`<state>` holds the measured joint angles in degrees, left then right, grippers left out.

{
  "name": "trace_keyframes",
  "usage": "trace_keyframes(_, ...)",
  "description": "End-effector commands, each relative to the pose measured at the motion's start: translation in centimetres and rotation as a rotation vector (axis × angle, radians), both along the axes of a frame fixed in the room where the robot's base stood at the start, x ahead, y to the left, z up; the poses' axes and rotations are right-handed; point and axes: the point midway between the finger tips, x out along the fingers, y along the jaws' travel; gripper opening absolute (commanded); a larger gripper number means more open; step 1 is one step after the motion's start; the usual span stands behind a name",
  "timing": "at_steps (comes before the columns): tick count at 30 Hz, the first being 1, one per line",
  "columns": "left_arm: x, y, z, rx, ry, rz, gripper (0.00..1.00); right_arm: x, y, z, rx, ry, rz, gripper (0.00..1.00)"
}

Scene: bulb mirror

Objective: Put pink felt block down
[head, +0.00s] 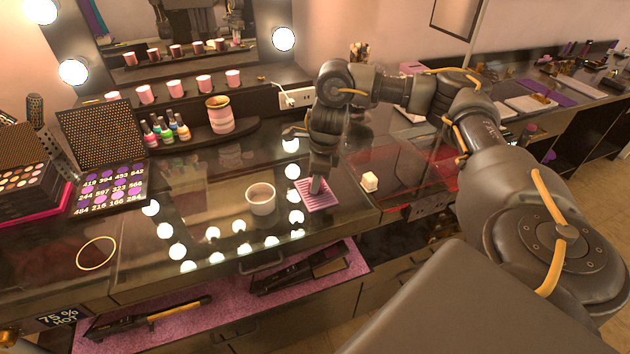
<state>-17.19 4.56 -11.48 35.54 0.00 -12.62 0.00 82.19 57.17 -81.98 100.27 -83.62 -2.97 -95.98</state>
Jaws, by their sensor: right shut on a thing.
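My right gripper (317,185) points down at a flat pink striped square (325,203) on the glass counter. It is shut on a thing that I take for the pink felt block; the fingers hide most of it. I cannot tell whether the held block touches the pink square. A small cream block (370,182) stands on the counter just right of the gripper. My left gripper is not in view.
A white cup (261,198) stands left of the pink square. A gold ring (96,253) lies at the left, near palettes (108,185). Nail polish bottles (165,131) and a striped jar (219,115) stand behind. An open drawer (225,318) with styling irons is in front.

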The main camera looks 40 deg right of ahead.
Motion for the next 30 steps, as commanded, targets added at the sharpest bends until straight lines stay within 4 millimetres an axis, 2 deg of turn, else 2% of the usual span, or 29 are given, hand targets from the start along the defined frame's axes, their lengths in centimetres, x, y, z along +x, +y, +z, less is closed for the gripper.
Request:
trace_keyframes(13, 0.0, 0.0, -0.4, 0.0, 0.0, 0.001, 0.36, 0.0, 0.0, -0.7, 0.0, -0.001, -0.001, 0.09)
trace_keyframes(14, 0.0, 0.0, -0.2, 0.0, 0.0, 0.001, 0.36, 0.0, 0.0, -0.6, 0.0, -0.001, -0.001, 0.31)
trace_keyframes(18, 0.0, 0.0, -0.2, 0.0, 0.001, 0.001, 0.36, 0.0, 0.0, -0.6, 0.0, -0.001, -0.001, 0.48)
trace_keyframes(26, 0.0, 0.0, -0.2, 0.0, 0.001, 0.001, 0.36, 0.0, 0.0, -0.5, 0.0, -0.001, -0.001, 0.48)
trace_keyframes(30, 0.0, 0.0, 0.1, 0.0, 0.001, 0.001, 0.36, 0.0, -0.1, 0.3, 0.0, -0.003, -0.001, 0.48)
